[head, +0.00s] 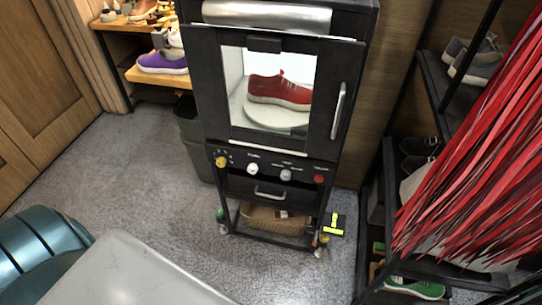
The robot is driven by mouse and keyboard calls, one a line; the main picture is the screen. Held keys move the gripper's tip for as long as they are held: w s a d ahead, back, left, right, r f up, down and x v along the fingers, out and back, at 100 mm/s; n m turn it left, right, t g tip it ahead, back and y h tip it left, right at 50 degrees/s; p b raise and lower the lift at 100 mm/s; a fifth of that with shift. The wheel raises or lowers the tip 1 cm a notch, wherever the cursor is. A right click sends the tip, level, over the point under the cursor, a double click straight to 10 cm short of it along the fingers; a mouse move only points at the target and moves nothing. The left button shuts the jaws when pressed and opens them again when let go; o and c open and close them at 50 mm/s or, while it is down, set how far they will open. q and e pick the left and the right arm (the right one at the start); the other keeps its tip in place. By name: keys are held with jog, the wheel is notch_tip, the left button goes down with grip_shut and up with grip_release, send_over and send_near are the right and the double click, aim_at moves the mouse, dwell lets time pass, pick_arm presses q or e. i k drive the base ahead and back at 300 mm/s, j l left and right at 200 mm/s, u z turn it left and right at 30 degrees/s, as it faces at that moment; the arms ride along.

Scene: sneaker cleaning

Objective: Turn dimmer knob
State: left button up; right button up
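A black cabinet (205,90) stands in the middle of the head view, with a row of controls under its glass door. At the left of the row is a yellow knob (221,161) with small marks around it. Two whitish knobs (252,168) (286,174) and a red round control (319,179) follow to the right. The labels are too small to read, so I cannot tell which knob is the dimmer. Behind the closed door a red sneaker (280,90) sits on a lit round platform (276,116). Neither of my grippers is in view.
A drawer handle (270,193) is below the knobs, and a basket (270,220) sits on the lower shelf. A dark bin (193,135) stands left of the cabinet. Red strips (480,140) and shoe racks fill the right.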

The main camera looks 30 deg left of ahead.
aim_at(221, 161)
jog(key=u, duration=1.35)
